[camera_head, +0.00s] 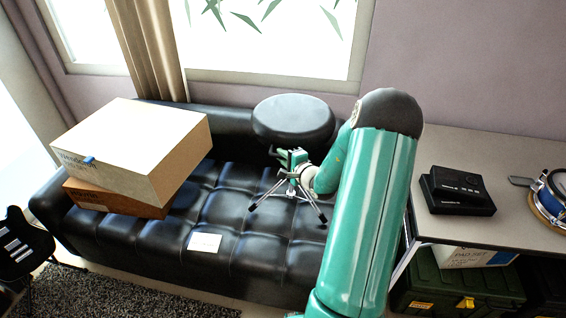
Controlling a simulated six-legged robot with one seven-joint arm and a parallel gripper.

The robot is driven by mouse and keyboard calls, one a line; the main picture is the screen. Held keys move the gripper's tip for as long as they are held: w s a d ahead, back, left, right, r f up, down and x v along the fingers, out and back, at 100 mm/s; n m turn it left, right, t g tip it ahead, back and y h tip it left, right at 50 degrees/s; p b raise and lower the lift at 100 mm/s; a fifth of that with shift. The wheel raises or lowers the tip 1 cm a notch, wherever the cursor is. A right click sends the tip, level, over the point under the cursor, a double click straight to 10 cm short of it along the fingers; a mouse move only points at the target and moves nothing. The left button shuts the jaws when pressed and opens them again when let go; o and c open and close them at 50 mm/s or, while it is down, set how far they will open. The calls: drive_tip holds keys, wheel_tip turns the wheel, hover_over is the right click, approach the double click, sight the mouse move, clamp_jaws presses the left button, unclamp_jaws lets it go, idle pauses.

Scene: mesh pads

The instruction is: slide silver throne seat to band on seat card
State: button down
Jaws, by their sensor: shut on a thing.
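The throne is a stool with a round black seat (293,118) and silver tripod legs. It stands upright on the black sofa, right of its middle. My gripper (287,160) is at the post just under the seat, shut on the throne; the fingertips are small and the exact contact is hard to see. A small white card (205,242) lies flat on the sofa cushion, left of and nearer than the throne's legs. Its print is too small to read. No band can be made out on the post, which my gripper partly hides.
Two stacked boxes, a white one (135,140) on a brown one (115,197), sit on the sofa's left. A table (470,160) at right holds black cases (457,190) and a blue drum (555,190). A black guitar (22,245) stands at far left.

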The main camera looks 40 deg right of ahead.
drive_tip(key=shift+r, duration=0.3)
drive_tip(key=c, duration=1.4)
unclamp_jaws()
drive_tip(key=shift+f, duration=0.1)
drive_tip(key=v, duration=1.3)
drive_tip(key=shift+s, duration=0.4)
